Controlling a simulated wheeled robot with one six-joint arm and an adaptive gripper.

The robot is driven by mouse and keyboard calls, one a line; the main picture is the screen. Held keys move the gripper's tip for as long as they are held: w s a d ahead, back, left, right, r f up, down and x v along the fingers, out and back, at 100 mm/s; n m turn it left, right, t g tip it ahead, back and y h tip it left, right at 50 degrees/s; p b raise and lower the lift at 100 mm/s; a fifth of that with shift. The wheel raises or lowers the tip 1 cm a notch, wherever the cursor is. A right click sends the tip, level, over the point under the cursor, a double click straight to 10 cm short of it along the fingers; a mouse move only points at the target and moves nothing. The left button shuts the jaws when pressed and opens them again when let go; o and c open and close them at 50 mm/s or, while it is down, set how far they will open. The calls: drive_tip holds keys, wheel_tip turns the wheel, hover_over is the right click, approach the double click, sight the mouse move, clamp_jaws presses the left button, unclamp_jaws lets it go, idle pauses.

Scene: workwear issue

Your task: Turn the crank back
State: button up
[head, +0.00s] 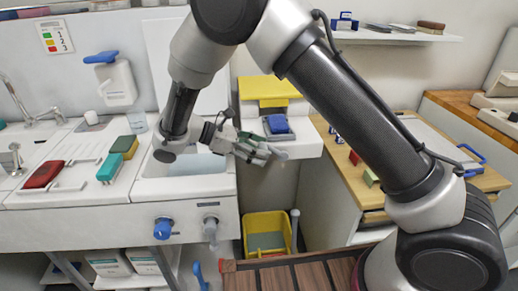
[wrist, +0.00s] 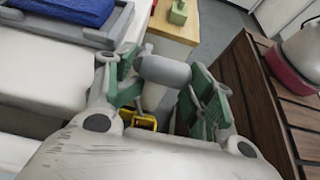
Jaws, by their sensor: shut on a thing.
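My gripper (head: 262,151) is in front of the white ledge below the yellow unit (head: 272,88) in the head view. In the wrist view my gripper (wrist: 168,95) has its green finger pads on either side of a grey rounded crank handle (wrist: 163,70) and is shut on it. A paler grey stem runs down from the handle between the fingers. In the head view the fingers cover most of the crank, and its mount cannot be made out.
A blue folded cloth (head: 277,124) lies in a grey tray on the ledge. A yellow bucket (head: 268,221) stands below. A sink basin (head: 190,165) is left, a wooden-topped counter (head: 335,150) right. A brown slatted surface (head: 300,275) is in front.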

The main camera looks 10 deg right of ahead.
drive_tip(key=shift+s+a+f, duration=0.1)
drive_tip(key=shift+s+f, duration=0.3)
drive_tip(key=shift+f, duration=0.15)
drive_tip(key=o, duration=1.3)
drive_tip(key=shift+s+r, duration=0.1)
drive_tip(key=shift+a, duration=0.2)
drive_tip(key=v, duration=0.7)
drive_tip(key=shift+a+r, duration=0.15)
drive_tip(key=shift+r, duration=0.4)
